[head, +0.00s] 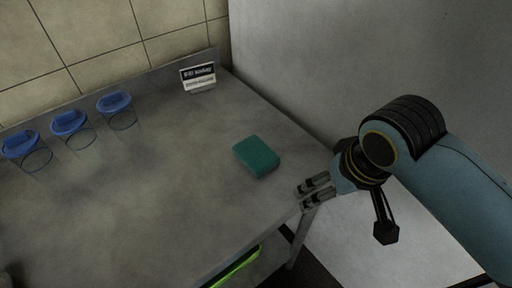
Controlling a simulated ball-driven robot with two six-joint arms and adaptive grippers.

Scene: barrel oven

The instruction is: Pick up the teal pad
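The teal pad (256,157) lies flat on the grey table (170,200), near its right edge. My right gripper (302,197) comes in from the right, at the table's right edge, to the lower right of the pad and apart from it. Its two fingers are spread with a gap between them, and nothing shows in it. My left gripper is not in view.
Three clear containers with blue lids (70,123) stand along the back left of the table. A small sign (198,77) stands at the back corner. A pale wall panel (320,70) borders the right side. The table around the pad is clear.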

